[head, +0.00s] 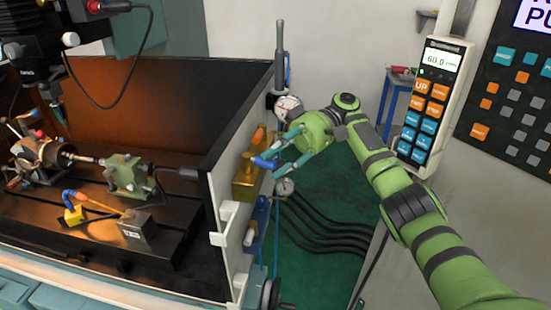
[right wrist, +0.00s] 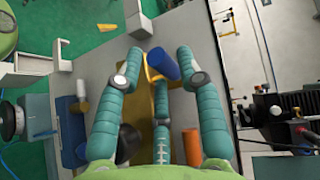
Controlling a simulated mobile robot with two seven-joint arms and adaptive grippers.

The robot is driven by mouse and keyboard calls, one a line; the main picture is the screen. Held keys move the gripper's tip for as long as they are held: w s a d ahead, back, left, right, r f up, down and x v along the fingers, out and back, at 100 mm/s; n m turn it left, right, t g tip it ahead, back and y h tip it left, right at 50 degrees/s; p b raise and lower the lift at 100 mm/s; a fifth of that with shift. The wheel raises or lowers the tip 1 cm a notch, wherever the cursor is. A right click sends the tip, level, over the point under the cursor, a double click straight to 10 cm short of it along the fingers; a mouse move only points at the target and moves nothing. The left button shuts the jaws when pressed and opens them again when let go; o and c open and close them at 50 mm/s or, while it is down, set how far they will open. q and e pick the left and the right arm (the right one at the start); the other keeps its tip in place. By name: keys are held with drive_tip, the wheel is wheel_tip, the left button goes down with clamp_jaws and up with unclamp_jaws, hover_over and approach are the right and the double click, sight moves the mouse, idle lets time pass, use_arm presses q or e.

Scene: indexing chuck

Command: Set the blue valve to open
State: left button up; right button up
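The blue valve handle (head: 264,163) sticks out from a brass valve block (head: 247,180) on the outer side of the machine's enclosure wall. In the right wrist view the blue handle (right wrist: 164,63) lies between the teal fingers, beside the brass body (right wrist: 151,78). My right gripper (head: 280,152) is at the handle with its fingers apart. It also shows spread in the right wrist view (right wrist: 160,62). I cannot tell whether a finger touches the handle. My left gripper is not in view.
An orange handle (head: 258,138) sits just above the blue one; it also shows in the right wrist view (right wrist: 192,147). Pressure gauges (head: 288,107) (head: 284,187) and black hoses (head: 320,232) are close by. A button pendant (head: 427,100) stands at right. The wall edge (head: 238,118) borders the machine bed.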

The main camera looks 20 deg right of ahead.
wheel_tip(320, 180, up, 10)
drive_tip(key=shift+o, duration=0.3)
idle(0.5)
